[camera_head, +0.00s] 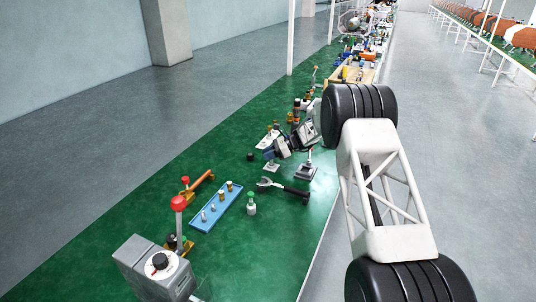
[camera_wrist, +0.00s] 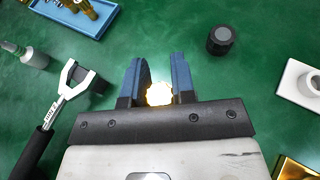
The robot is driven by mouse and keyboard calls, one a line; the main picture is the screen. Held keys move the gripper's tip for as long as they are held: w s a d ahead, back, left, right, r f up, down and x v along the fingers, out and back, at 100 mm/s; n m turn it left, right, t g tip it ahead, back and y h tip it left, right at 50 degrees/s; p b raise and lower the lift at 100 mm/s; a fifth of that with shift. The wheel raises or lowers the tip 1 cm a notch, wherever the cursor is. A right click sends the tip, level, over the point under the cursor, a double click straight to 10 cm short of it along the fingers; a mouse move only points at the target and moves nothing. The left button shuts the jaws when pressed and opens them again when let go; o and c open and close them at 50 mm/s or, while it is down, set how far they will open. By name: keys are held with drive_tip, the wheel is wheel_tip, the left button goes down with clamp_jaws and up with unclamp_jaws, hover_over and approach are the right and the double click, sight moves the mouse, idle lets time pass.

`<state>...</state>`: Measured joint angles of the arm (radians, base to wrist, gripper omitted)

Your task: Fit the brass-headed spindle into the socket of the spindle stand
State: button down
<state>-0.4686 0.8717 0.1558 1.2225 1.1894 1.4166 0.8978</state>
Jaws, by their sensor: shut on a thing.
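My gripper (camera_head: 271,153) is at the middle of the green bench, fingers pointing down and left. In the wrist view my gripper (camera_wrist: 158,75) is shut on the brass-headed spindle, whose bright gold head (camera_wrist: 159,94) shows between the blue fingers. Its shank is hidden. I cannot tell which is the spindle stand, nor whether the spindle touches a socket.
A black cylinder (camera_wrist: 220,40) and a white block (camera_wrist: 302,84) lie near the fingers. A fork-ended tool with a black handle (camera_head: 285,187), a green-capped bottle (camera_head: 251,205) and a blue tray (camera_head: 206,222) are nearer. A grey machine (camera_head: 150,268) stands at the front.

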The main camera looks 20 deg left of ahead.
drive_tip(key=shift+f, duration=0.65)
idle(1.1)
drive_tip(key=c, duration=0.9)
unclamp_jaws()
drive_tip(key=shift+o, duration=0.2)
drive_tip(key=shift+w+d, duration=0.1)
drive_tip(key=shift+d, duration=0.05)
drive_tip(key=shift+v, duration=2.8)
drive_tip(key=shift+r, duration=0.1)
drive_tip(key=v, duration=0.7)
drive_tip(key=shift+w+d+r, duration=0.15)
drive_tip(key=shift+w+d, duration=0.05)
drive_tip(key=shift+d, duration=0.15)
